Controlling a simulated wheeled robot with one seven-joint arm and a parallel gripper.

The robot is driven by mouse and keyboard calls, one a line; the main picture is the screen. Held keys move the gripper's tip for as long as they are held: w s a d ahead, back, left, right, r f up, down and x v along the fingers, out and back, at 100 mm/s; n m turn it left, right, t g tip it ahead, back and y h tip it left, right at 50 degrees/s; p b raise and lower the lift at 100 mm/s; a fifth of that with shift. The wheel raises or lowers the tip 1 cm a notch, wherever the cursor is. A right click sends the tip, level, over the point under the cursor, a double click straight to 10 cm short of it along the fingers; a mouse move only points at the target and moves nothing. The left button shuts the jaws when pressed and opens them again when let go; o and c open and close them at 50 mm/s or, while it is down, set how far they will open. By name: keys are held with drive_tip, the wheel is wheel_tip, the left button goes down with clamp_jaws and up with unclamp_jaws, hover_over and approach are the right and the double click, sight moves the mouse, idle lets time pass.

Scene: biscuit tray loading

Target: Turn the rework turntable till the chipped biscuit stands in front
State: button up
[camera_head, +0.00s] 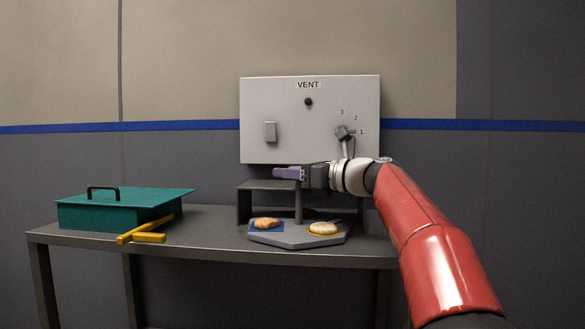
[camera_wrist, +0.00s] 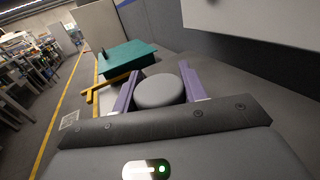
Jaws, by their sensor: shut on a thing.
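The rework turntable (camera_head: 285,241) is a grey, angular plate near the front of the table, with a post (camera_head: 299,208) rising from it. A golden-brown biscuit (camera_head: 266,222) lies on a blue pad at its front left. A paler biscuit (camera_head: 323,228) lies on a yellow-orange pad at its front right. I cannot tell which biscuit is chipped. Something red shows partly behind the post. My gripper (camera_head: 280,173), with purple fingers, is above the turntable. In the wrist view the fingers (camera_wrist: 160,68) are shut on a round grey knob (camera_wrist: 160,92).
A grey stand (camera_head: 258,187) is behind the turntable. A teal box (camera_head: 115,212) with a black handle is at the table's left, with a yellow T-shaped tool (camera_head: 148,237) against its front right. A VENT panel (camera_head: 290,120) with a lever is on the wall behind.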

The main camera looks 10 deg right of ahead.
drive_tip(key=p, duration=0.1)
drive_tip(key=n+g+y+p, duration=0.1)
drive_tip(key=shift+r+g+p, duration=0.3)
drive_tip(key=shift+s+a+f+n+g+y+p, duration=0.15)
drive_tip(key=shift+f+n+g+y+p, duration=0.2)
drive_tip(key=shift+n+g+y+p, duration=0.3)
drive_tip(key=o, duration=1.4)
drive_tip(key=shift+c, duration=0.2)
drive_tip(key=v, duration=0.8)
drive_tip(key=shift+a, duration=0.1)
